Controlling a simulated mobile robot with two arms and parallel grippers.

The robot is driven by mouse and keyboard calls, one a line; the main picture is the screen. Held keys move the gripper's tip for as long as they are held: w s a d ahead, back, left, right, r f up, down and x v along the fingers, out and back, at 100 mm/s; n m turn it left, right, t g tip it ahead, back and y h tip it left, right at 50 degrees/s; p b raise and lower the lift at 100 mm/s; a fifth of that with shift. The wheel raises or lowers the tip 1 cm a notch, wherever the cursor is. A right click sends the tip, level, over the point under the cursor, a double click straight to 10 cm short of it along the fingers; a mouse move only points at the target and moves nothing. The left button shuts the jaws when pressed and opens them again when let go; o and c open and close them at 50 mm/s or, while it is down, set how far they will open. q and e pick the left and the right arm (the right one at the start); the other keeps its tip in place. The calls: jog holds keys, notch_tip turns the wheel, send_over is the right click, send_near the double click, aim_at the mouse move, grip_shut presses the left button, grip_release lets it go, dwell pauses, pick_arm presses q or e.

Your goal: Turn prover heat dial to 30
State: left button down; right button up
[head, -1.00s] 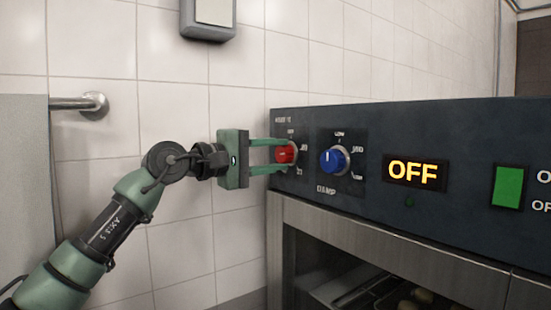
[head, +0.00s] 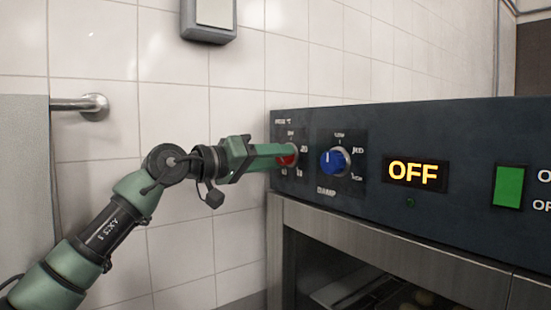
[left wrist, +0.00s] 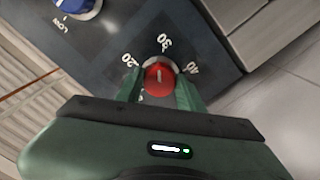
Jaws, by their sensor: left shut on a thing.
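The red heat dial (head: 287,160) is at the left end of the dark prover panel (head: 460,130). My left gripper (head: 290,154) reaches it from the left, with its green fingers shut on it and partly covering it. In the left wrist view the red dial (left wrist: 159,80) sits between the two fingertips (left wrist: 158,88). The "20" mark (left wrist: 130,60) and the "40" mark (left wrist: 191,68) lie to either side. My right gripper is not in view.
A blue damp dial (head: 335,160) is just right of the red one. A lit "OFF" display (head: 413,171) and a green switch (head: 508,186) are farther right. A metal rail (head: 80,103) is on the tiled wall at left.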

pick_arm(q)
jog(key=shift+f+m, duration=0.25)
jog(key=shift+m, duration=0.45)
jog(key=c, duration=0.9)
grip_release()
jog(key=shift+r, duration=0.1)
jog(key=b+v, duration=0.3)
jog(key=v, duration=0.4)
jog(key=shift+s+a+b, duration=0.25)
jog(key=shift+a+b, duration=0.05)
